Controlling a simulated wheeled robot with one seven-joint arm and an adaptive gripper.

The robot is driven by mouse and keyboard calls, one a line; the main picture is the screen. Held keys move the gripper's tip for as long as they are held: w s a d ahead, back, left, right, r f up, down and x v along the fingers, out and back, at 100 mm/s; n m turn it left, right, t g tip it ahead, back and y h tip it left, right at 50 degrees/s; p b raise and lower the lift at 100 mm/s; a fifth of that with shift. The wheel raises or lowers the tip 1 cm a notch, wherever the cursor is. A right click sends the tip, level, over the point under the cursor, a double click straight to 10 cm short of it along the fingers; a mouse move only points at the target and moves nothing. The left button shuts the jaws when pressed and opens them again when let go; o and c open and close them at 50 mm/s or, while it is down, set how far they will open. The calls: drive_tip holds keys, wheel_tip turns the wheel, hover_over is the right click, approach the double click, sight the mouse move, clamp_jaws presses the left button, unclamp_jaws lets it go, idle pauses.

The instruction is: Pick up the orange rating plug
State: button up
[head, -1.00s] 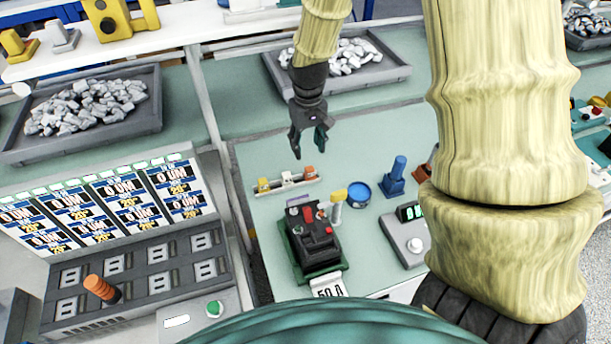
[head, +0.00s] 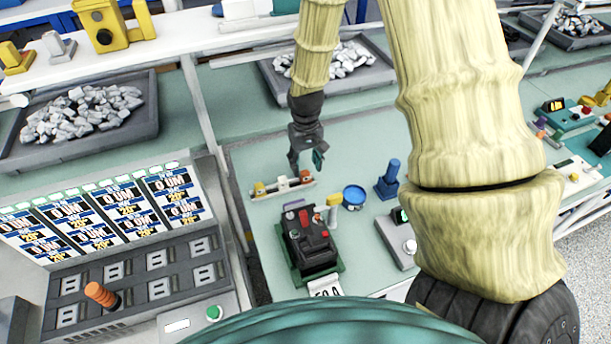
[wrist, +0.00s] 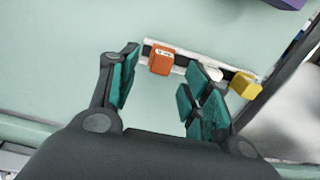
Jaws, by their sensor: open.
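The orange rating plug (wrist: 162,61) sits in a narrow rack (wrist: 206,67) on the bench. In the wrist view it lies between the lines of my fingers, beyond the fingertips and nearer the left one. A white plug (wrist: 201,73), partly hidden by my right finger, and a yellow plug (wrist: 246,86) share the rack. In the head view the orange plug (head: 306,176) is at the rack's right end. My gripper (head: 306,163) hangs just above the rack. Its teal-padded fingers are spread apart with nothing between them, as the wrist view (wrist: 158,90) shows.
A black breaker (head: 308,243) on a green base stands in front of the rack. A blue round container (head: 354,196) and a blue post-shaped part (head: 388,178) are to the right. A grey tray of metal chunks (head: 275,77) lies behind. The green bench is clear left of the breaker.

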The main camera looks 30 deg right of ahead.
sight(305, 172)
drive_tip(key=shift+s+a+f+p, duration=0.1)
drive_tip(key=shift+f+p, duration=0.75)
drive_tip(key=shift+f, duration=1.3)
drive_tip(key=c, duration=0.9)
